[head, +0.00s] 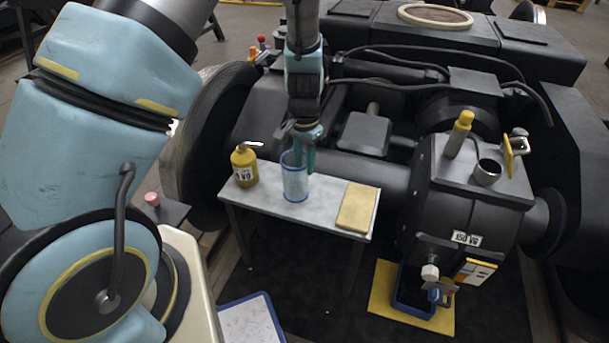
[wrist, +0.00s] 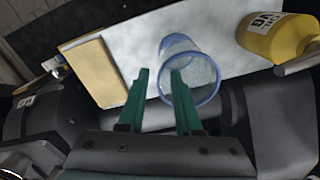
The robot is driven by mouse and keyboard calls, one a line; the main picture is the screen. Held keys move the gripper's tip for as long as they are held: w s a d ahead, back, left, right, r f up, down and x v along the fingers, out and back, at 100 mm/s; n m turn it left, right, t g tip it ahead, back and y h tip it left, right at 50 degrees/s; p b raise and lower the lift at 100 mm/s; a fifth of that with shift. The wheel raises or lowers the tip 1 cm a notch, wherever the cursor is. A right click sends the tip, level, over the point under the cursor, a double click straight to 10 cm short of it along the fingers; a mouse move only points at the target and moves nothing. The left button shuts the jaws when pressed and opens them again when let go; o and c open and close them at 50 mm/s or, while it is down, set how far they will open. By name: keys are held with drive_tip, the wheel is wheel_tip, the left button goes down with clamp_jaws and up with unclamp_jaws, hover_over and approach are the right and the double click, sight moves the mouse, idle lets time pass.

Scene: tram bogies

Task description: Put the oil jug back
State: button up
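A clear jug (head: 294,186) with a blue rim and base stands on the small grey table (head: 325,208). It also shows in the wrist view (wrist: 203,74). A yellow bottle (head: 244,167) with a white label stands left of it; it is at the upper right in the wrist view (wrist: 272,36). My gripper (head: 304,160) points down at the clear jug's rim, its green fingers apart with nothing clamped between them. In the wrist view (wrist: 160,95), one finger overlaps the jug and the other is clear of it; I cannot tell whether the overlapping finger is inside.
The dark gearbox (head: 470,195) stands to the right, with a yellow-capped neck and an open round port (head: 487,172) on top. A yellow mat (head: 400,310) and a blue-edged white tray (head: 250,320) lie low down.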

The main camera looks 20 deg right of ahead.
drive_tip(key=shift+r, duration=2.2)
drive_tip(key=w+a+r+n, duration=0.2)
drive_tip(key=a+r+n, duration=0.1)
drive_tip(key=a+r, duration=0.3)
drive_tip(key=w+a+r+n, duration=0.2)
drive_tip(key=a+r+n, duration=0.1)
drive_tip(key=a, duration=0.6)
drive_tip(key=s+a+r+n, duration=0.2)
drive_tip(key=a+r+n, duration=0.1)
drive_tip(key=a, duration=0.5)
drive_tip(key=s+a+r+n+t, duration=0.1)
drive_tip(key=s+a+r+n, duration=0.1)
drive_tip(key=a, duration=0.6)
drive_tip(key=shift+s+r+n+t, duration=0.3)
drive_tip(key=shift+s+r+n, duration=0.15)
drive_tip(key=shift+r, duration=0.35)
